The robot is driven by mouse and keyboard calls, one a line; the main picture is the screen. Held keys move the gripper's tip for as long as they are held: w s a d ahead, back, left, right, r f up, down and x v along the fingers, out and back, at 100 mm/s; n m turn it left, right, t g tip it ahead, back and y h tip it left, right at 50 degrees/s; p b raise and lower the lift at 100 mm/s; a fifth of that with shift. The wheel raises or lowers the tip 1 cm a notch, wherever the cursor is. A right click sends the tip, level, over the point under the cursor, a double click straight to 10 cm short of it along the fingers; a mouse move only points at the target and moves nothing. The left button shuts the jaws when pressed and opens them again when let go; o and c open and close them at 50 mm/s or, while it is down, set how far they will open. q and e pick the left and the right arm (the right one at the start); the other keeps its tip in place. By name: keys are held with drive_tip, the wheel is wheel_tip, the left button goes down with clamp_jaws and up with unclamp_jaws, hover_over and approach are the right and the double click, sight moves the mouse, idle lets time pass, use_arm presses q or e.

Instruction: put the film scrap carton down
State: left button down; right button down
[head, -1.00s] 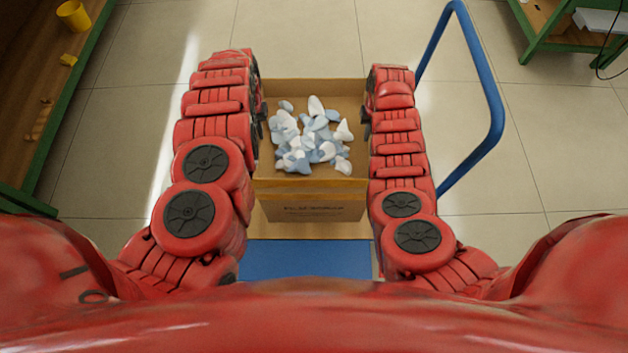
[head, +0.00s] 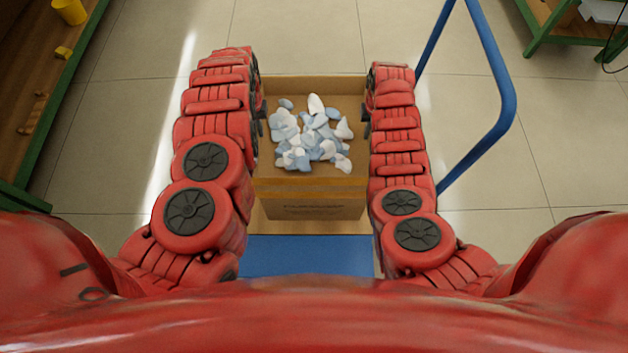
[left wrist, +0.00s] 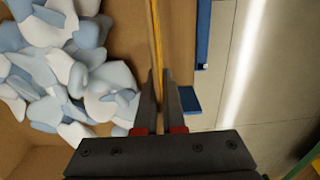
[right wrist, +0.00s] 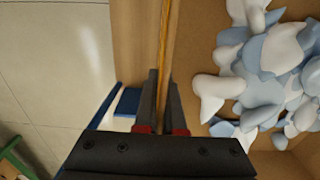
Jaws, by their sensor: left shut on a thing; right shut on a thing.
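The film scrap carton (head: 315,208) is an open brown box with white and pale blue scraps (head: 308,135) inside. It is upright between my arms in the head view. My left gripper (head: 262,112) is shut on its left wall, and my right gripper (head: 365,116) on its right wall. The left wrist view shows the fingers (left wrist: 157,82) astride the wall's rim (left wrist: 157,35); the right wrist view shows the same with the other fingers (right wrist: 161,82) and rim (right wrist: 165,35). The carton is above a tan surface (head: 310,227) on a blue trolley (head: 305,255). Whether they touch is unclear.
The trolley's blue handle (head: 507,85) rises to the right of my right arm. A green-edged wooden bench (head: 40,110) with a yellow cup (head: 70,11) is at the left. Another green-framed bench (head: 545,40) is at the upper right. The tiled floor between is clear.

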use_arm(q)
drive_tip(key=shift+f+b, duration=0.3)
drive_tip(key=shift+f, duration=0.2)
use_arm(e)
drive_tip(key=shift+f, duration=0.45)
use_arm(q)
drive_tip(key=c, duration=1)
unclamp_jaws()
drive_tip(key=shift+r, duration=0.2)
use_arm(e)
drive_tip(key=c, duration=1)
unclamp_jaws()
drive_tip(key=shift+r, duration=0.15)
use_arm(q)
wheel_tip(320, 180, up, 12)
drive_tip(key=shift+d+f, duration=0.1)
drive_tip(key=shift+f, duration=0.05)
use_arm(e)
drive_tip(key=shift+r, duration=0.3)
wheel_tip(320, 180, up, 11)
drive_tip(key=shift+r, duration=0.15)
